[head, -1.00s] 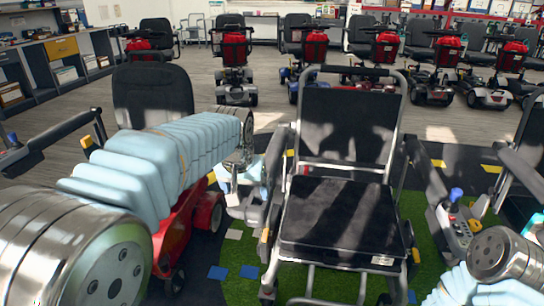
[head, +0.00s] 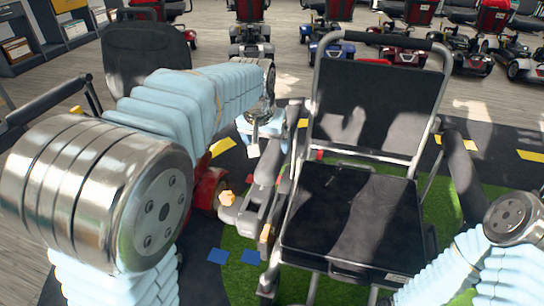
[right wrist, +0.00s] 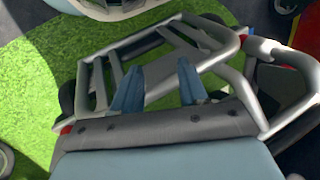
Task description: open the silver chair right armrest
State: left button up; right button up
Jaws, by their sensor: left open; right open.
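The silver chair (head: 345,215) faces me right of centre in the head view, with a black seat, black backrest and silver tube frame. The armrest at picture left (head: 293,140) is partly hidden by my left arm and gripper.
A red scooter (head: 207,187) with a dark seat stands close at picture left, behind my left arm. Several scooters (head: 335,40) line the back. Green mat (head: 240,285) and dark floor surround the chair. Shelves (head: 20,45) stand at the far left.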

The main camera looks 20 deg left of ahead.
aim_at(270, 157)
pick_arm(q)
jog(key=x, duration=1)
